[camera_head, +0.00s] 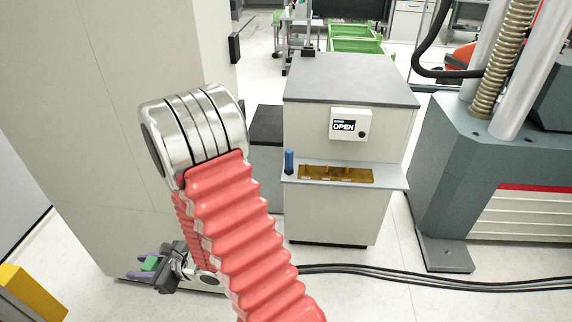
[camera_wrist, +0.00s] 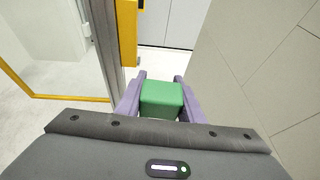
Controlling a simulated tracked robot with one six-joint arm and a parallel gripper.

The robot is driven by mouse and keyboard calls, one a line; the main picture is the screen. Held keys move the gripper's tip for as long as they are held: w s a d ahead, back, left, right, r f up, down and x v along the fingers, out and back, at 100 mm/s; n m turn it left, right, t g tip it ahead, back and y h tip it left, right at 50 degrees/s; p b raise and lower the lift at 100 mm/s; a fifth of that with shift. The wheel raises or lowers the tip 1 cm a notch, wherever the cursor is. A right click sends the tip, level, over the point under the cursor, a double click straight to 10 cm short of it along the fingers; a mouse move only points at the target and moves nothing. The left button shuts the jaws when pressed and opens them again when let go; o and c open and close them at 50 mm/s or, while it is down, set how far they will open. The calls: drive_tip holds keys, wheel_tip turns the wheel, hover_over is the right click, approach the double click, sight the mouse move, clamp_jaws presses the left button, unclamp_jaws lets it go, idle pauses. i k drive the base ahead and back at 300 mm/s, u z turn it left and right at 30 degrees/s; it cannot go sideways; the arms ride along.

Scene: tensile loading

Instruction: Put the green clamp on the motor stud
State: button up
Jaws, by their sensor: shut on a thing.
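The green clamp (camera_wrist: 161,99) is a small green block between the two purple fingers of my gripper (camera_wrist: 158,90) in the wrist view. In the head view, my gripper (camera_head: 148,268) is low at the left, shut on the green clamp (camera_head: 151,263), in front of the tall pale cabinet. It is held in the air, away from the bench. I cannot clearly make out the motor stud in either view.
A grey-topped cabinet (camera_head: 350,82) has a display reading OPEN (camera_head: 345,125) and a shelf with a brown tray (camera_head: 336,174) and a blue piece (camera_head: 289,161). The testing machine (camera_head: 470,190) stands at right. Black cables (camera_head: 430,283) cross the floor. A tall pale cabinet (camera_head: 90,110) stands at left.

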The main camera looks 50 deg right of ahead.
sight(346, 173)
drive_tip(key=z, duration=0.55)
drive_tip(key=i, duration=0.1)
drive_tip(key=u, duration=1.25)
drive_tip(key=k, duration=1.3)
drive_tip(key=z, duration=0.75)
